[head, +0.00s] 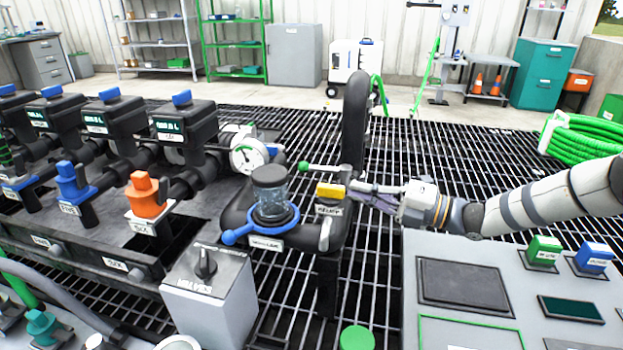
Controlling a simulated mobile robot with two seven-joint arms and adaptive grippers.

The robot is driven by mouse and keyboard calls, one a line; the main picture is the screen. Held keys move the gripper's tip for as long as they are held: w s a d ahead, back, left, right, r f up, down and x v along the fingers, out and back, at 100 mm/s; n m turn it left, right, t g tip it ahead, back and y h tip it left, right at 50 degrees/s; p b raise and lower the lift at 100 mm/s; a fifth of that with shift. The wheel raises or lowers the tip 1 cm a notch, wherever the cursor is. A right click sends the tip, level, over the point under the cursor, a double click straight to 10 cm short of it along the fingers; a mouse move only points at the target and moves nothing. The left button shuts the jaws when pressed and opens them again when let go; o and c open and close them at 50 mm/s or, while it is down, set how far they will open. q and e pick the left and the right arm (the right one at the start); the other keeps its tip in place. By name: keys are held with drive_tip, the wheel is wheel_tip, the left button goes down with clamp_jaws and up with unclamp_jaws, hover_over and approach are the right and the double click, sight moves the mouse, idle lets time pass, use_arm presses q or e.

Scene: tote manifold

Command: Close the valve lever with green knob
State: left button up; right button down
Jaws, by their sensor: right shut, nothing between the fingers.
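The valve lever with the green knob (303,166) sticks out to the left from the dark pipework in the middle of the head view. It lies roughly level, its knob at the left end. My right gripper (356,188) comes in from the right, shut and empty. Its fingertips are beside the yellow-topped relief part (330,191), to the right of and slightly below the lever. I cannot tell whether they touch anything. My left gripper is not in view.
A clear-bowled filter (271,197) with a blue ring handle stands just left of the gripper. A gauge (248,153) and several valves line the manifold at left. A grey control panel (450,328) lies at lower right. The thick upright pipe (356,115) rises behind the lever.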

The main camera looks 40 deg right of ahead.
sight(325, 169)
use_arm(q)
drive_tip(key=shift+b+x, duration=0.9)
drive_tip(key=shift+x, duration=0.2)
use_arm(e)
drive_tip(key=x, duration=0.8)
drive_tip(key=shift+w+a, duration=0.2)
drive_tip(key=shift+a, duration=0.05)
use_arm(q)
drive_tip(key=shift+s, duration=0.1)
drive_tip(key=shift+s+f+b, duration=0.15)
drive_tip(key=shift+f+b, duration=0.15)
drive_tip(key=shift+b, duration=0.1)
use_arm(e)
drive_tip(key=shift+w+d+r, duration=0.1)
drive_tip(key=shift+w+d, duration=0.25)
drive_tip(key=shift+w, duration=0.2)
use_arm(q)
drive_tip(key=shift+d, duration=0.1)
use_arm(e)
drive_tip(key=shift+s, duration=0.1)
